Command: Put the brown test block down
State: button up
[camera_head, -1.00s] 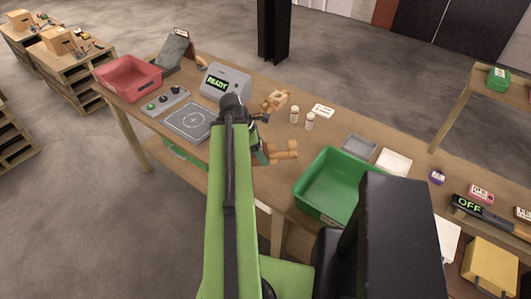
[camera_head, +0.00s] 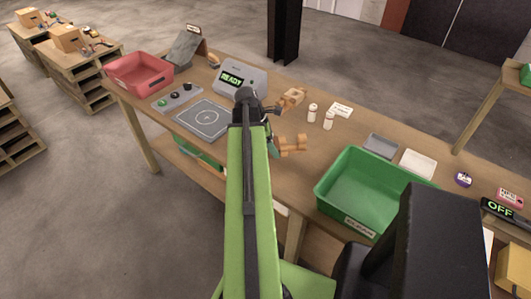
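My arm reaches over the wooden table, and its dark wrist (camera_head: 256,108) hides most of my gripper. The fingertips and anything between them cannot be made out. Just right of the wrist, a light-brown blocky shape (camera_head: 291,144) shows by a small teal part. Whether it is in my gripper or lies on the table is unclear. A second light-brown wooden piece (camera_head: 293,96) lies farther back on the table. I cannot tell which is the test block. A grey plate with a circle mark (camera_head: 205,131) lies left of my wrist, with a grey READY box (camera_head: 250,77) behind it.
A red bin (camera_head: 138,85) stands at the table's left end, by a button panel (camera_head: 177,100). Two white bottles (camera_head: 312,113) stand right of the wrist. A green bin (camera_head: 335,208) and grey tray (camera_head: 381,145) are farther right.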

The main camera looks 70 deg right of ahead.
jog(key=shift+w+d+f, duration=0.3)
jog(key=shift+w+d, duration=0.05)
notch_tip(320, 180, down, 4)
jog(key=b, duration=0.4)
jog(key=shift+s+f, duration=0.15)
jog(key=shift+w+a+r, duration=0.1)
jog(key=shift+w+r, duration=0.1)
jog(key=shift+f, duration=0.15)
jog(key=o, duration=1.8)
jog(key=shift+r+p, duration=0.3)
jog(key=shift+r, duration=0.2)
jog(key=p+v, duration=1)
jog(key=v, duration=0.1)
jog(key=shift+w+a+r+p, duration=0.1)
jog(key=shift+r+p, duration=0.2)
jog(key=shift+p, duration=0.05)
jog(key=shift+f, duration=0.15)
